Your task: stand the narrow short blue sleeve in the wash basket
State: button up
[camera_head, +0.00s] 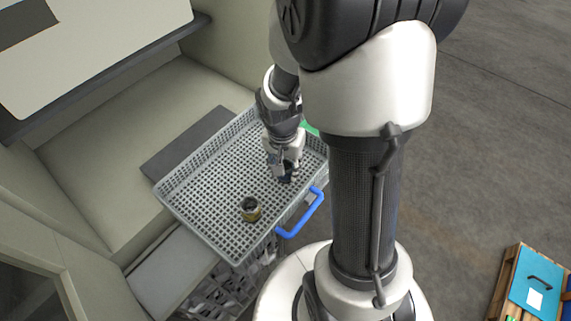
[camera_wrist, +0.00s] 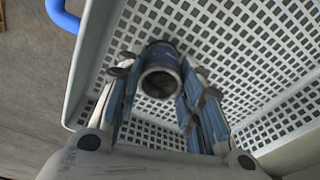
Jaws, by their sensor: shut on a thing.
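My gripper (camera_head: 285,170) is low over the right part of the grey wash basket (camera_head: 178,183), inside its rim. In the wrist view my gripper (camera_wrist: 160,78) is shut on the blue sleeve (camera_wrist: 162,50), with a finger on each side. The sleeve's round open end faces the wrist camera. In the head view the sleeve (camera_head: 287,178) is a small dark blue patch, mostly hidden by the fingers. The lattice floor of the basket (camera_wrist: 235,45) shows behind it. I cannot tell whether the sleeve's far end touches the floor.
A short olive-and-grey ring-shaped part (camera_head: 250,211) stands in the basket's front part, apart from my gripper. The left and middle basket floor is clear. A wooden crate with a teal panel (camera_head: 533,287) stands at lower right.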

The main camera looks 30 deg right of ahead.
jog(key=shift+f, duration=0.1)
jog(key=o, duration=1.2)
notch_tip(320, 180, up, 11)
jog(key=p, duration=0.3)
jog(key=s+a+r+n+t, duration=0.1)
jog(key=s+a+r+n, duration=0.2)
jog(key=s+r, duration=0.1)
jog(key=s+a+r+n+t, duration=0.1)
jog(key=s+a+r+n, duration=0.3)
jog(key=s, duration=0.1)
jog(key=s+a+r+n+t+y, duration=0.1)
jog(key=s+a+r+n, duration=0.2)
jog(key=s+r, duration=0.1)
jog(key=shift+s+a+r+n+t, duration=0.3)
jog(key=shift+a+r+t, duration=0.1)
jog(key=shift+r, duration=0.1)
jog(key=shift+w, duration=0.1)
